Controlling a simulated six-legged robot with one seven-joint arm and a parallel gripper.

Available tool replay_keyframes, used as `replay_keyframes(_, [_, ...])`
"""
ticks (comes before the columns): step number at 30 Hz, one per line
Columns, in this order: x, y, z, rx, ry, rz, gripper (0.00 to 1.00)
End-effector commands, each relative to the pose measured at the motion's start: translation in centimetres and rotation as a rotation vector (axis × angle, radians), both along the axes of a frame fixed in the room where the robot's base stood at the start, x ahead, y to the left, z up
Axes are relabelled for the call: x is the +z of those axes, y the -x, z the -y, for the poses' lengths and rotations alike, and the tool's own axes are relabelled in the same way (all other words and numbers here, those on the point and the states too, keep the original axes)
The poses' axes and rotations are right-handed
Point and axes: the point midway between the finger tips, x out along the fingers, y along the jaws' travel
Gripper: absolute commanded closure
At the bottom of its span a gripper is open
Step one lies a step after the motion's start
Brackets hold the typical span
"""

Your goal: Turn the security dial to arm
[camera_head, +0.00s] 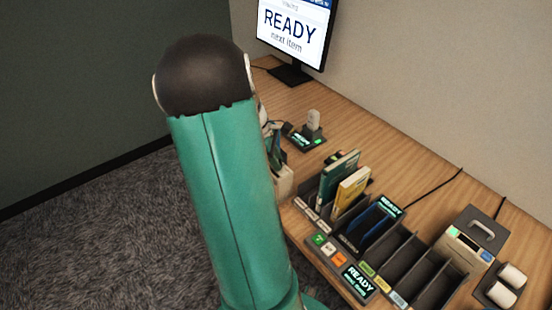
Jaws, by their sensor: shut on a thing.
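I cannot make out the security dial in this view. My teal arm with its dark rounded joint fills the left middle and hides part of the desk's near edge. My gripper is hidden behind the arm, so its hold does not show. Only small grey, teal and pale parts show along the arm's right edge, and I cannot tell what they are.
The wooden desk (415,178) runs along the wall. It bears a monitor (292,30) reading READY, a small dock (306,138), a dark slotted rack (398,250) with upright books (345,190), and a grey-beige box (470,240) with a handle. White rolls (507,285) lie front right.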

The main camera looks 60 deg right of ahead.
Motion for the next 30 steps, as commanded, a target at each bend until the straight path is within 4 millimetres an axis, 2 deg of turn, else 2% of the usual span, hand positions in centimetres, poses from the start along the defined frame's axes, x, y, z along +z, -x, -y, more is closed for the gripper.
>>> replay_keyframes(11, [0.01,-0.05,0.11,-0.118,0.000,-0.001,0.99])
replay_keyframes(30, [0.03,-0.05,0.47,-0.675,0.000,0.000,0.99])
